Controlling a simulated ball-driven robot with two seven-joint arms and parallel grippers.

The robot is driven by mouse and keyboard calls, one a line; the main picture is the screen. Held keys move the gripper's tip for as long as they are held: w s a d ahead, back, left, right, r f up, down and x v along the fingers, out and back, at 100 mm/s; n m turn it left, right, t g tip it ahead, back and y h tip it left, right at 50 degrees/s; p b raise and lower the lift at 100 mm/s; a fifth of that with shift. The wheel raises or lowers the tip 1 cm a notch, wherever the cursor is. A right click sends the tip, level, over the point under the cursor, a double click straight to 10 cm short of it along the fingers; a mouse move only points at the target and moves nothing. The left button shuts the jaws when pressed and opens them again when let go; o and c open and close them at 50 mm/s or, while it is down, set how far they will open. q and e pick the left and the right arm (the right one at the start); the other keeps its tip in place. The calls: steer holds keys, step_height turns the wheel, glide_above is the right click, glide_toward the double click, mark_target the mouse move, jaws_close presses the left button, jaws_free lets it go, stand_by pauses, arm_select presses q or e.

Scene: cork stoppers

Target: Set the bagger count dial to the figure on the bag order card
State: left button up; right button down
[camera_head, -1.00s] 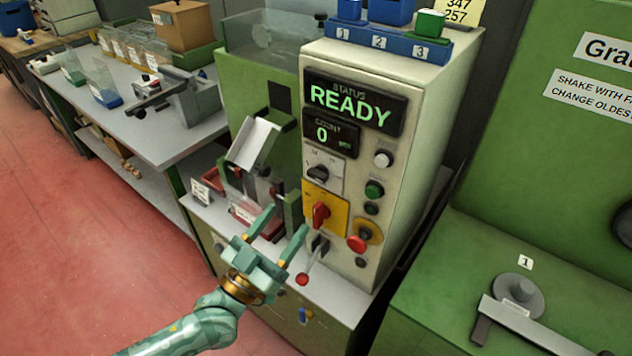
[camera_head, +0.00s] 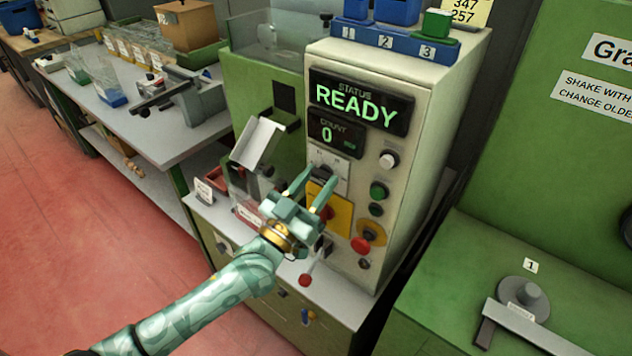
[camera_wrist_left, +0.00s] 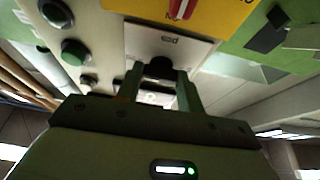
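The bagger's cream control box shows READY on its status display (camera_head: 356,103) and 0 on its count display (camera_head: 335,132). The black count dial (camera_head: 321,173) is on a pale plate below the displays, partly hidden by my left gripper (camera_head: 320,177). That gripper is open, its two fingers pointing at the dial. In the left wrist view the dark dial knob (camera_wrist_left: 160,67) appears between the spread fingers (camera_wrist_left: 158,84); I cannot tell if they touch it. A small white card (camera_head: 204,189) stands on the machine's ledge, its writing too small to read. My right gripper is not in view.
Below the dial are a yellow plate (camera_head: 343,214) with a red switch, and a red-knobbed lever (camera_head: 305,280). Buttons (camera_head: 378,190) line the box's right side. A metal chute (camera_head: 258,142) is to the left. A yellow card (camera_head: 464,10) reading 347 and 257 is cut off at the top.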

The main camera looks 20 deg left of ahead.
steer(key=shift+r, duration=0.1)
arm_select(q)
steer(key=n+p, duration=0.1)
steer(key=n+y+p, duration=0.1)
steer(key=shift+r+n+t, duration=0.2)
steer(key=shift+n+t, duration=0.1)
steer(key=n+y+p, duration=0.1)
steer(key=n+p, duration=0.1)
steer(key=n, duration=0.1)
steer(key=n+y+p, duration=0.2)
steer(key=n+p, duration=0.1)
steer(key=n+y+p, duration=0.2)
steer(key=n, duration=0.1)
steer(key=shift+s+d+r+n, duration=0.15)
steer(key=shift+d+n, duration=0.1)
steer(key=shift+n, duration=0.15)
steer(key=shift+n+g+y+p, duration=0.4)
steer(key=shift+n+g+p, duration=0.1)
steer(key=shift+n+p, duration=0.65)
steer(key=shift+f+n+y+p, duration=0.2)
steer(key=shift+n+y+p, duration=0.25)
steer(key=shift+n, duration=0.3)
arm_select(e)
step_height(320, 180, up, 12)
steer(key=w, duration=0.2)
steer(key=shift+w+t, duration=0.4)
arm_select(q)
steer(key=o, duration=1)
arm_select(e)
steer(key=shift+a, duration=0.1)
